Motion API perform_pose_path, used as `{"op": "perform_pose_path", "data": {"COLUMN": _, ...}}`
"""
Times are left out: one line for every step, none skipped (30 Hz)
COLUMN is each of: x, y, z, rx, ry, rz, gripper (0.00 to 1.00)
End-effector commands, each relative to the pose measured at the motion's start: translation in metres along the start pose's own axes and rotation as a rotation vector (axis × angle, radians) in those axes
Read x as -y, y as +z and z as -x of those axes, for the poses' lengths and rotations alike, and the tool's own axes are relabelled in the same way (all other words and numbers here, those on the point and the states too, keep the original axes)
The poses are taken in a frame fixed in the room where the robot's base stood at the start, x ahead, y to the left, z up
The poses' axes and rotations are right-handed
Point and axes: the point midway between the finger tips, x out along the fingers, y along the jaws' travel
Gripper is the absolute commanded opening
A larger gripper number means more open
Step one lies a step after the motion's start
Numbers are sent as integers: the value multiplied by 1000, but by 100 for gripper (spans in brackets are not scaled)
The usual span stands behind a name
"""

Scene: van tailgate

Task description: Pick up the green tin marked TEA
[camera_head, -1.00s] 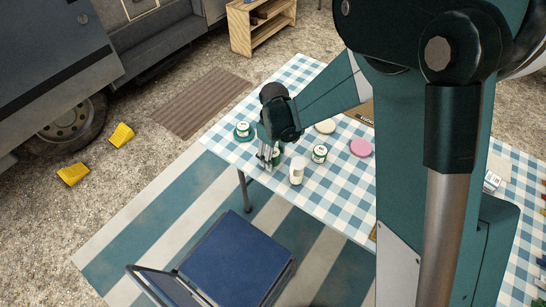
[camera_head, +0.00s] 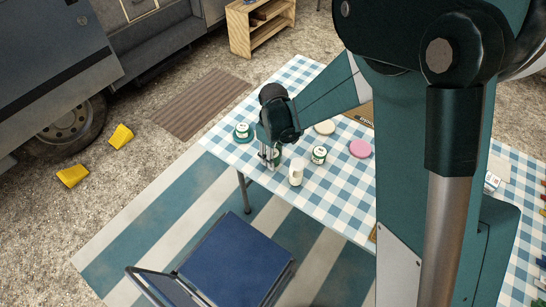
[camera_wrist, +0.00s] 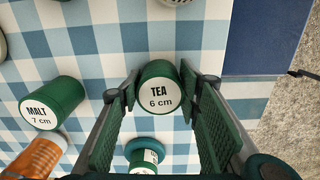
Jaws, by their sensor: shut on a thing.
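The green tin marked TEA (camera_wrist: 160,92) stands between the two fingers of my gripper (camera_wrist: 158,96) in the wrist view. Its white lid reads TEA, 6 cm. The finger pads press on it from both sides, so my gripper is shut on it. In the head view my gripper (camera_head: 269,158) points down at the near left edge of the checked table (camera_head: 330,192). There the tin is mostly hidden by the fingers and wrist. I cannot tell any gap between tin and table.
A green tin marked MALT (camera_wrist: 51,103) and an orange thing (camera_wrist: 38,155) lie left in the wrist view. Another green tin (camera_head: 243,129) stands on a teal disc. A green tin (camera_head: 319,155), a white vessel (camera_head: 296,175) and a pink disc (camera_head: 360,148) are to the right.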

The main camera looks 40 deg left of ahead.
Motion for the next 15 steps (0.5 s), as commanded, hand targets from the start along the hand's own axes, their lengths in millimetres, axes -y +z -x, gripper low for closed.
{"op": "perform_pose_path", "data": {"x": 0, "y": 0, "z": 3, "rx": 0, "ry": 0, "rz": 0, "gripper": 21}}
{"op": "perform_pose_path", "data": {"x": 0, "y": 0, "z": 4, "rx": 0, "ry": 0, "rz": 0, "gripper": 21}}
{"op": "perform_pose_path", "data": {"x": 0, "y": 0, "z": 7, "rx": 0, "ry": 0, "rz": 0, "gripper": 21}}
{"op": "perform_pose_path", "data": {"x": 0, "y": 0, "z": 10, "rx": 0, "ry": 0, "rz": 0, "gripper": 21}}
{"op": "perform_pose_path", "data": {"x": 0, "y": 0, "z": 12, "rx": 0, "ry": 0, "rz": 0, "gripper": 21}}
{"op": "perform_pose_path", "data": {"x": 0, "y": 0, "z": 17, "rx": 0, "ry": 0, "rz": 0, "gripper": 21}}
{"op": "perform_pose_path", "data": {"x": 0, "y": 0, "z": 20, "rx": 0, "ry": 0, "rz": 0, "gripper": 21}}
{"op": "perform_pose_path", "data": {"x": 0, "y": 0, "z": 24, "rx": 0, "ry": 0, "rz": 0, "gripper": 21}}
{"op": "perform_pose_path", "data": {"x": 0, "y": 0, "z": 30, "rx": 0, "ry": 0, "rz": 0, "gripper": 21}}
{"op": "perform_pose_path", "data": {"x": 0, "y": 0, "z": 34, "rx": 0, "ry": 0, "rz": 0, "gripper": 21}}
{"op": "perform_pose_path", "data": {"x": 0, "y": 0, "z": 39, "rx": 0, "ry": 0, "rz": 0, "gripper": 21}}
{"op": "perform_pose_path", "data": {"x": 0, "y": 0, "z": 45, "rx": 0, "ry": 0, "rz": 0, "gripper": 21}}
{"op": "perform_pose_path", "data": {"x": 0, "y": 0, "z": 50, "rx": 0, "ry": 0, "rz": 0, "gripper": 21}}
{"op": "perform_pose_path", "data": {"x": 0, "y": 0, "z": 55, "rx": 0, "ry": 0, "rz": 0, "gripper": 21}}
{"op": "perform_pose_path", "data": {"x": 0, "y": 0, "z": 61, "rx": 0, "ry": 0, "rz": 0, "gripper": 21}}
